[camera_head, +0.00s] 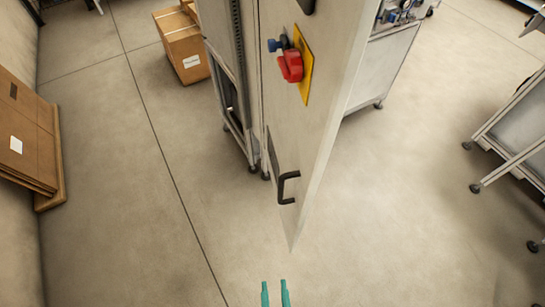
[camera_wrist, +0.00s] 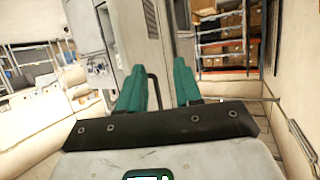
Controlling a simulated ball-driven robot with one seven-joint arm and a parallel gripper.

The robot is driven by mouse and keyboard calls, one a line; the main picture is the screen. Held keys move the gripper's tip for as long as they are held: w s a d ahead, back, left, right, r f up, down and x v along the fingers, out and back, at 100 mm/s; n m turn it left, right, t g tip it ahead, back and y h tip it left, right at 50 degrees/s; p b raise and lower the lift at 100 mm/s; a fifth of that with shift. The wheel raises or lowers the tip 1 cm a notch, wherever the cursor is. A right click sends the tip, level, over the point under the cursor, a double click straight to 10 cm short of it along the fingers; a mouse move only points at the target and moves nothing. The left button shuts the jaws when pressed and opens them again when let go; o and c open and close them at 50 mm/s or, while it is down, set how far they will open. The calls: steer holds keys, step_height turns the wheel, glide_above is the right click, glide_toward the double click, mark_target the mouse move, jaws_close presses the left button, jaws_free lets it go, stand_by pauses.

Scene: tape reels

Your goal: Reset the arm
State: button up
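My gripper (camera_head: 275,292) shows at the bottom edge of the head view as two teal fingertips with a gap between them. In the wrist view, my gripper (camera_wrist: 159,88) has its two teal fingers apart, with nothing between them that I can see held. The rest of my arm is out of the head view. The fingertips are in front of and below a tall grey cabinet door (camera_head: 325,85) and appear clear of it.
The door has a black handle (camera_head: 287,187) and a red rotary switch (camera_head: 291,66). A wheeled cart (camera_head: 515,130) stands at right. The floor (camera_head: 400,230) between is clear.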

steer(key=w+d+f+n+g, duration=0.1)
steer(key=d+f+g, duration=0.15)
steer(key=d, duration=0.45)
steer(key=w+d+f+g, duration=0.1)
steer(key=d+f+g, duration=0.1)
steer(key=d+g, duration=0.35)
steer(key=s+d+r+m+g, duration=0.1)
steer(key=d+r+g, duration=0.1)
steer(key=d, duration=0.5)
steer(key=s+d+r+m+g+h, duration=0.1)
steer(key=s+d+r+g, duration=0.1)
steer(key=d+r, duration=0.3)
steer(key=shift+s+d+r+m+g+h, duration=0.15)
steer(key=shift+s+d+m+g+h, duration=0.2)
steer(key=shift+d, duration=0.9)
steer(key=shift+w, duration=0.1)
